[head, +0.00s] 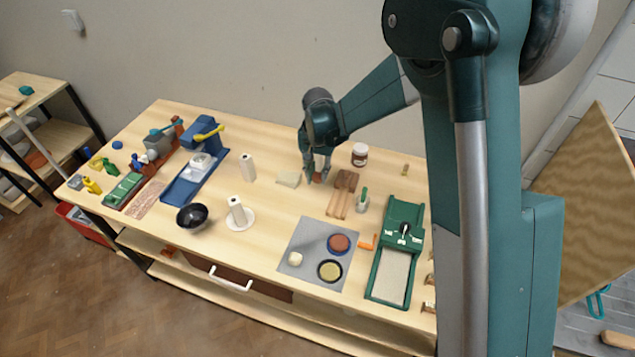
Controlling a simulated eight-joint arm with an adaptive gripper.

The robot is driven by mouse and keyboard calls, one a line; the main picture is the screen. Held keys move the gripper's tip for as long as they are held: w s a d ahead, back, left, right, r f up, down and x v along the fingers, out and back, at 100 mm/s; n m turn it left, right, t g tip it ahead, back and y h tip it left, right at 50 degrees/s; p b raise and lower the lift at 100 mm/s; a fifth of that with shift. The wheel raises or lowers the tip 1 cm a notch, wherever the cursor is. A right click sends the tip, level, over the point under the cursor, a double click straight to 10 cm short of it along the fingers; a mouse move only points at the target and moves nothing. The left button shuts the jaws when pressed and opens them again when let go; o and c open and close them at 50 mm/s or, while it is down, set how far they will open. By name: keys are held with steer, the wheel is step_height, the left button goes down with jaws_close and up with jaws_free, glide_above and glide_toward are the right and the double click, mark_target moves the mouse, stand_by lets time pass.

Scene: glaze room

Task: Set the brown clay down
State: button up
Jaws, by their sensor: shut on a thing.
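My gripper (317,179) is at the back middle of the wooden table (270,220), pointing down. It is shut on a small reddish-brown lump (318,177), which looks like the brown clay. The fingers hide most of it. The clay is at or just above the tabletop; I cannot tell whether it touches. A pale cream slab (288,179) lies just left of my gripper, apart from it.
In front lies a grey mat (301,240) with round dishes. Bare tabletop lies in front of my gripper.

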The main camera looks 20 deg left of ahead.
mark_target(317, 182)
steer(key=shift+f, duration=1.85)
steer(key=shift+f, duration=0.15)
steer(key=o, duration=0.9)
steer(key=shift+r, duration=6.15)
